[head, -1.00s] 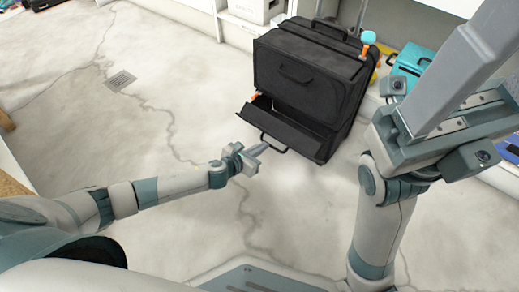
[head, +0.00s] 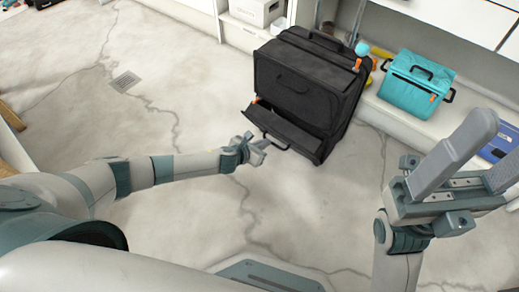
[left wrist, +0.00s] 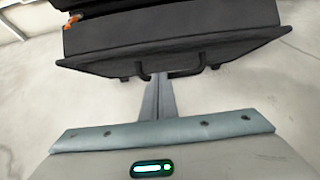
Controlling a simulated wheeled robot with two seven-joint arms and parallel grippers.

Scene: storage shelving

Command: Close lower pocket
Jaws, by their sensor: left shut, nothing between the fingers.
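A black soft case (head: 305,85) stands on the floor at the upper middle of the head view. Its lower pocket (head: 283,128) is partly open, the front panel tilted outward at the top, with a gap and an orange tab at its left end. In the left wrist view the pocket's front (left wrist: 175,45) and its handle (left wrist: 185,72) are close ahead. My left gripper (head: 264,147) is shut and empty, its fingertips (left wrist: 158,78) at the handle; whether they touch the panel is unclear. My right gripper (head: 480,160) is open and empty at the right, away from the case.
A teal box (head: 415,88) stands on a low white ledge right of the case, with a blue item (head: 497,148) farther along. A white box (head: 256,12) sits on the shelf behind. The floor (head: 150,110) left of the case is clear.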

